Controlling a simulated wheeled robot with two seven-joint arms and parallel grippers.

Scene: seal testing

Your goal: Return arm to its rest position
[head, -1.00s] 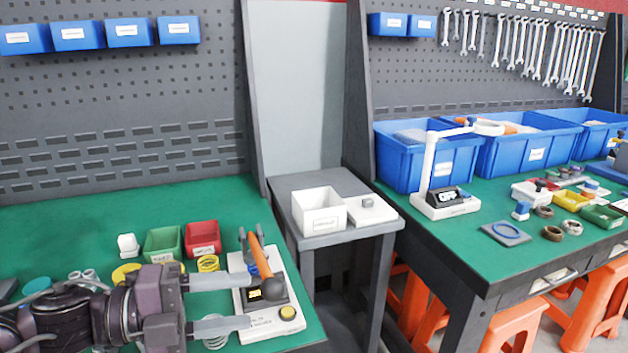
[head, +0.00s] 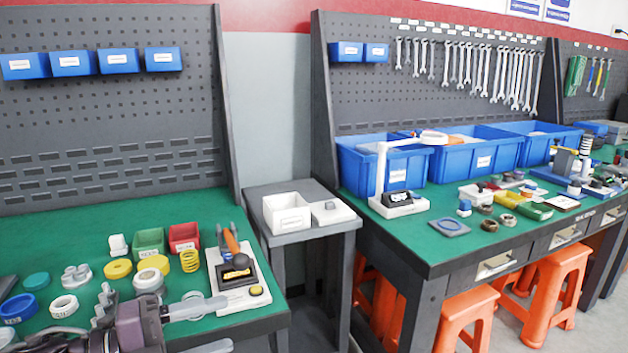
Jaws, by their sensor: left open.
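My left arm comes in at the bottom left of the head view. Its gripper (head: 200,328) is open and empty, its two pale fingers spread apart over the front edge of the left green bench (head: 60,222). The fingers are near the white tester (head: 243,299) with a black display and an orange-handled tool (head: 231,241). My right gripper is not in view.
Rings, a yellow coil (head: 189,261), a green bin (head: 149,242) and a red bin (head: 183,237) crowd the left bench. A small grey table (head: 330,233) holds a white box (head: 286,214). Orange stools (head: 557,285) stand under the right bench (head: 420,243).

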